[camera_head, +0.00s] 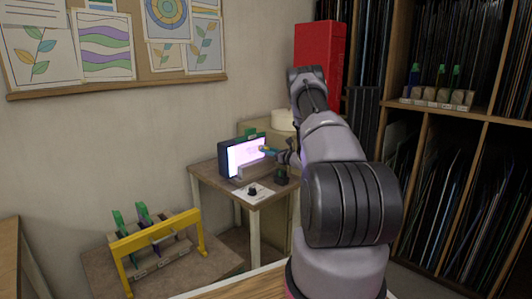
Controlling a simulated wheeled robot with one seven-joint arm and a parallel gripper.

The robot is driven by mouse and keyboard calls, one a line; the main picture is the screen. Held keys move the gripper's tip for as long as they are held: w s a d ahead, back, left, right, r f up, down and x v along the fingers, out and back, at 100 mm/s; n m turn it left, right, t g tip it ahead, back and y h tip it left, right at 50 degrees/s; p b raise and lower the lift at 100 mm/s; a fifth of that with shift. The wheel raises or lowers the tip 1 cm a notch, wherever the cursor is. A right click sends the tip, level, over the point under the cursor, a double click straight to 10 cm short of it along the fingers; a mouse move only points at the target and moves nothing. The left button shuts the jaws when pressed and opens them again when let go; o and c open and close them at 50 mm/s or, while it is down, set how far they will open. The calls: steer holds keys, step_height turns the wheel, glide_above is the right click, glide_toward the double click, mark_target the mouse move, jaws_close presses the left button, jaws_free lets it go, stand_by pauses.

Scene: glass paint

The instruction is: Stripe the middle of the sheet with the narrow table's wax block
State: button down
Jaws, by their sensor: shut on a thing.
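A bright, pale violet-white sheet (241,158) stands upright in a dark frame on a small wooden table (213,173). My gripper (274,152) is in front of the right part of the sheet, partly hidden by my arm. It is shut on a small block (266,150) with blue and yellow-green on it, which looks like the wax block. The block's tip overlaps the lit sheet in the picture; I cannot tell whether it touches. Any mark on the sheet is too small to make out.
A white card with a dark knob (253,191) and a dark block (281,177) sit at the table's front. A yellow frame (158,240) spans green-topped tools on a lower table. Racks (460,180) full of sheets and a red cabinet (318,52) stand on the right.

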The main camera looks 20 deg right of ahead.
steer(key=shift+a, duration=0.15)
steer(key=shift+s+a, duration=0.4)
steer(key=shift+a, duration=0.45)
steer(key=shift+s+a, duration=0.35)
steer(key=shift+a, duration=0.45)
steer(key=shift+s+a, duration=0.35)
steer(key=shift+a, duration=0.85)
steer(key=shift+s+a, duration=0.35)
steer(key=shift+a, duration=0.9)
steer(key=shift+s+a, duration=0.35)
steer(key=shift+a, duration=0.85)
steer(key=v, duration=0.6)
steer(key=shift+s, duration=0.1)
steer(key=shift+v, duration=1.45)
steer(key=shift+d, duration=0.15)
